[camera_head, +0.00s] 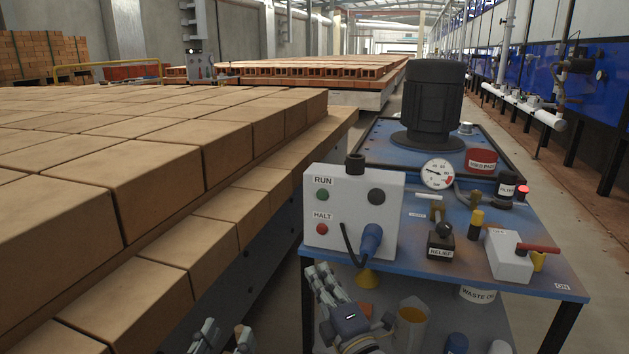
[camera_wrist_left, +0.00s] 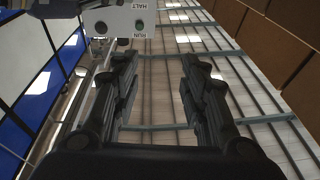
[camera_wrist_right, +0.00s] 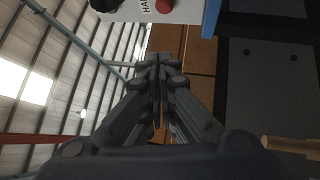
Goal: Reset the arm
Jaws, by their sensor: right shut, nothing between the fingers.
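My left gripper (camera_head: 224,338) is at the bottom edge of the head view, in front of the brick stack. Its two fingers are spread with nothing between them, as the left wrist view (camera_wrist_left: 158,75) shows. My right gripper (camera_head: 322,274) is to the right of it, below the front edge of the blue cart top and pointing up. In the right wrist view (camera_wrist_right: 155,68) its fingers are closed together with nothing held. Much of both arms is out of view.
A large stack of bricks (camera_head: 155,155) fills the left side. The blue cart (camera_head: 430,270) carries a RUN/HALT control box (camera_head: 350,190), a black motor (camera_head: 433,100), a gauge (camera_head: 437,174), a relief valve (camera_head: 441,245) and a red-handled valve (camera_head: 510,258). Containers stand on its lower shelf.

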